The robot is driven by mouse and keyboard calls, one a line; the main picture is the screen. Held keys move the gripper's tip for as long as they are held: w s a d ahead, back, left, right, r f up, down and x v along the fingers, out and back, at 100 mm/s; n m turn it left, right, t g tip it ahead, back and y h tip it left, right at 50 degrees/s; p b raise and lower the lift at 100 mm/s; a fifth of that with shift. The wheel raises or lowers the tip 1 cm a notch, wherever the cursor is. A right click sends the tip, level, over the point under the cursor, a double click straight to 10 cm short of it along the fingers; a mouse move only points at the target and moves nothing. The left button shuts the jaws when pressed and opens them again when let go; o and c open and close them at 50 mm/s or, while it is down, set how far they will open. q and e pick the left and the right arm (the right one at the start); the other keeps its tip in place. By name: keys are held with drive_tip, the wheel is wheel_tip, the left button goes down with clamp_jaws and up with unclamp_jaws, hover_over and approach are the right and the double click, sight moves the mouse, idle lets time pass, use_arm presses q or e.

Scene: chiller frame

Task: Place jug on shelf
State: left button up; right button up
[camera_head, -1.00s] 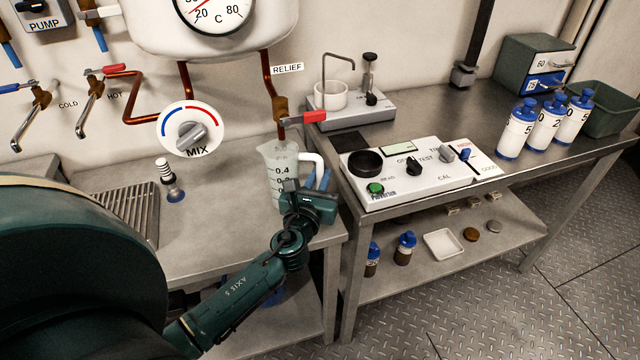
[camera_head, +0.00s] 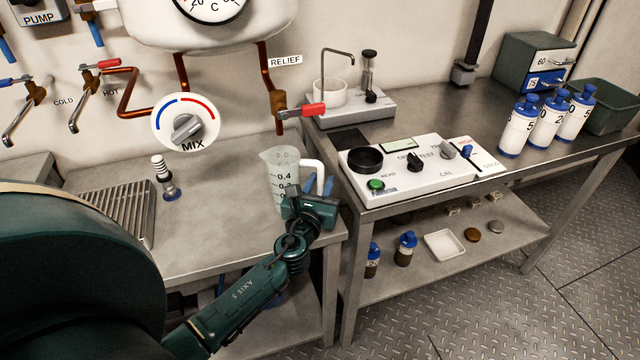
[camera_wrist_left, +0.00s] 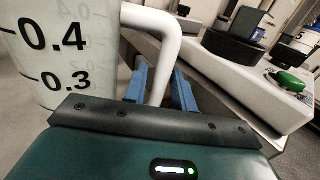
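The jug (camera_head: 282,180) is translucent, with black marks such as 0.4 and a white handle (camera_head: 312,165). It stands nearly upright at the right end of the left counter; its base is hidden, so I cannot tell whether it touches the top. My left gripper (camera_head: 318,186) has its blue fingers on either side of the handle. In the left wrist view the handle (camera_wrist_left: 172,45) runs down between the fingers (camera_wrist_left: 160,88), beside the jug (camera_wrist_left: 65,60). A low shelf (camera_head: 390,285) lies under the right bench. My right gripper is not in view.
The right bench's edge (camera_head: 480,184) is close right of the jug, with a tester (camera_head: 425,180) on top. Small bottles (camera_head: 405,250), a white dish (camera_head: 444,246) and discs stand on the shelf. A red-handled relief valve (camera_head: 300,111) hangs behind the jug.

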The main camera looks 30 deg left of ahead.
use_arm(q)
drive_tip(key=shift+o, duration=0.9)
drive_tip(key=shift+r, duration=0.3)
drive_tip(key=v, duration=1.1)
drive_tip(key=s+d+f+n+g+h, duration=0.2)
drive_tip(key=s+d+n+h, duration=0.3)
drive_tip(key=n, duration=1)
drive_tip(key=s+d+f+n+g+h, duration=0.3)
drive_tip(key=s+d+n, duration=0.4)
drive_tip(key=n, duration=0.8)
drive_tip(key=d+h, duration=0.1)
drive_tip(key=d, duration=0.1)
drive_tip(key=shift+s+d+f+n+h, duration=0.15)
drive_tip(key=shift+s+d+n+h, duration=0.2)
drive_tip(key=shift+n+h, duration=0.05)
